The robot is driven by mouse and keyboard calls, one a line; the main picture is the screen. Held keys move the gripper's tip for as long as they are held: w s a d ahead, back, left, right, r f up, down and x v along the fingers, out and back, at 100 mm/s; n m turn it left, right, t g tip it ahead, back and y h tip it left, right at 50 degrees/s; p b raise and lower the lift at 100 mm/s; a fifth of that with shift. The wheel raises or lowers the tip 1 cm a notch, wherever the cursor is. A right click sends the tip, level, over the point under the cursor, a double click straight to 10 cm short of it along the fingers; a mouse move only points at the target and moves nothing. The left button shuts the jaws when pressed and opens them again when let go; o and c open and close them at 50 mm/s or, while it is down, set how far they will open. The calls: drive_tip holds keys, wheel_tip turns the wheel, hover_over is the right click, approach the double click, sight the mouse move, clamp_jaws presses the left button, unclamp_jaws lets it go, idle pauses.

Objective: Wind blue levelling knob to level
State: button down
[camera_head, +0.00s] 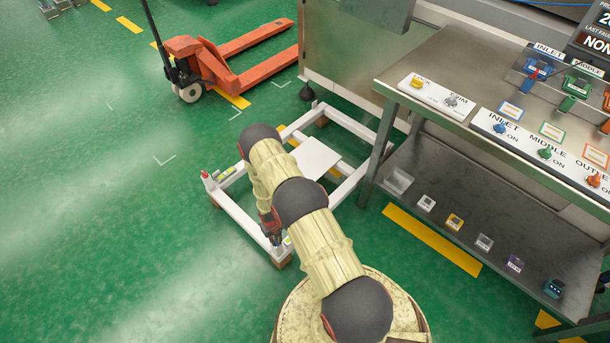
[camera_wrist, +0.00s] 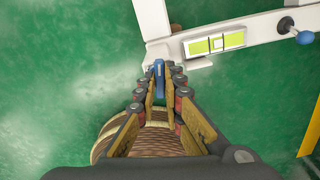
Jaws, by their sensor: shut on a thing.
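In the wrist view, a blue knob (camera_wrist: 159,70) stands upright at the corner of the white frame (camera_wrist: 262,28). My gripper (camera_wrist: 159,82) is shut on it, one fingertip on each side, hiding part of it. A yellow-green level vial (camera_wrist: 235,40) lies on the frame beside the knob; a pale mark, seemingly the bubble, shows between its dark lines. In the head view, my gripper (camera_head: 275,240) is at the frame's near corner, where the knob is hidden. The frame also shows there (camera_head: 236,212).
A blue ball on a dark stem (camera_wrist: 304,37) sits farther along the frame. A red knob (camera_head: 206,175) and another vial (camera_head: 223,173) are at its left corner. A metal bench (camera_head: 420,118) with switches stands right, an orange pallet truck (camera_head: 250,65) behind. Floor at left is clear.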

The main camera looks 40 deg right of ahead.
drive_tip(key=shift+w+n, duration=0.1)
drive_tip(key=shift+n, duration=0.4)
drive_tip(key=c, duration=1.8)
unclamp_jaws()
drive_tip(key=shift+c, duration=0.2)
drive_tip(key=shift+r, duration=3.7)
